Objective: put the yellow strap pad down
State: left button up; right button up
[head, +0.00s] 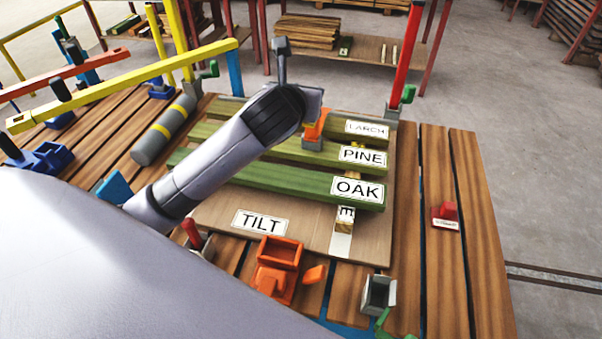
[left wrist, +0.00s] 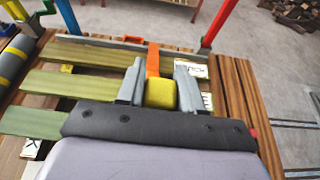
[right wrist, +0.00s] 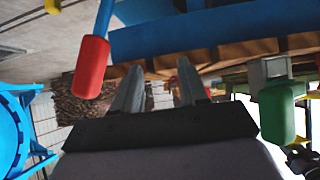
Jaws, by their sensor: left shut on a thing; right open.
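The yellow strap pad (left wrist: 160,94) is between the fingers of my left gripper (left wrist: 159,86) in the left wrist view. An orange strap-like piece (left wrist: 153,60) lies right behind it. In the head view my left gripper (head: 310,108) is over the labelled boards, near an orange piece (head: 317,124) on a grey block; my arm hides the pad there. Whether the pad touches the boards below cannot be told. My right gripper (right wrist: 157,90) is open and empty in the right wrist view, and is outside the head view.
Green boards labelled LARCH (head: 367,128), PINE (head: 362,156) and OAK (head: 357,189) lie on a wooden panel marked TILT (head: 260,222). A grey cylinder (head: 164,130) lies to the left. An orange bin (head: 277,268) stands in front. A red post (head: 402,55) rises behind. The right-hand slats are mostly clear.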

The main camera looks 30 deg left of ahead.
aim_at(304, 171)
pick_arm(q)
jog(key=f+b, duration=0.1)
jog(key=f, duration=0.5)
jog(key=f+b, duration=0.1)
jog(key=f, duration=0.5)
jog(key=w+f+b, duration=0.1)
jog(key=f+b, duration=0.1)
jog(key=f, duration=0.4)
jog(key=shift+a+f, duration=0.15)
jog(key=shift+f, duration=0.4)
jog(key=o, duration=1)
jog(key=shift+f, duration=0.1)
